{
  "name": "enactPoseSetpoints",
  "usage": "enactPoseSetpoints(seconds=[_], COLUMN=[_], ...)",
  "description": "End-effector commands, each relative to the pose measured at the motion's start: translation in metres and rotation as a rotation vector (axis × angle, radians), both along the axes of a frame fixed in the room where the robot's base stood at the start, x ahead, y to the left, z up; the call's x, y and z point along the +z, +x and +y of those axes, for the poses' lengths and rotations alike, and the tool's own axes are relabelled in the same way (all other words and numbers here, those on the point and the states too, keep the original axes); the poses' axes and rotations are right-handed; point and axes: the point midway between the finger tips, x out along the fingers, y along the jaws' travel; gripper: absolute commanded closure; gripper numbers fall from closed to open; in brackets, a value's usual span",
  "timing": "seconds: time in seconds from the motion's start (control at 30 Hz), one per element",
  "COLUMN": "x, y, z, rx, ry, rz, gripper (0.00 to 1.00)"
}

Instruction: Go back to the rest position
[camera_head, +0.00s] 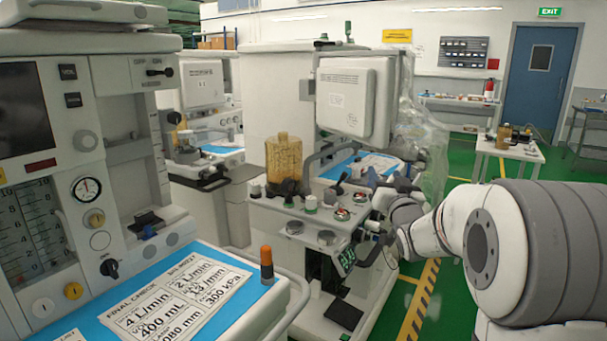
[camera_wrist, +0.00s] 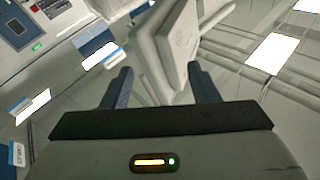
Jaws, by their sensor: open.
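My arm reaches in from the right in the head view, white and grey, with its wrist in front of the middle anaesthesia cart (camera_head: 262,222). My gripper (camera_wrist: 161,88) shows clearly in the wrist view, with its two dark blue-grey fingers spread apart. I see nothing held between them. Behind the fingers is a white panel (camera_wrist: 178,40), apparently in the background. In the head view the fingers are too small and cluttered to make out against the cart.
The left cart has a blue work surface (camera_head: 215,262) with a FINAL CHECK card (camera_head: 165,305) and an orange-topped cylinder (camera_head: 266,262). A white screen (camera_head: 345,100) stands above the middle cart. Green floor with a yellow-striped line (camera_head: 420,300) shows between cart and arm. A blue door (camera_head: 538,85) is at the back.

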Motion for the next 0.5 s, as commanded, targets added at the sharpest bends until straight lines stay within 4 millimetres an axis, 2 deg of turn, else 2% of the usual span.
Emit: enactPoseSetpoints(seconds=[0.03,0.17,0.27,0.37,0.5], x=[0.014,0.009,0.0,-0.01,-0.023], y=[-0.01,-0.041,-0.074,-0.115,-0.184], z=[0.002,0.004,0.007,0.011,0.02], rx=[-0.025,-0.09,-0.12,-0.135,-0.124], ry=[-0.016,-0.057,-0.089,-0.119,-0.165], rz=[0.073,0.308,0.496,0.685,0.954], gripper=[0.45,0.45,0.45,0.45,0.45])
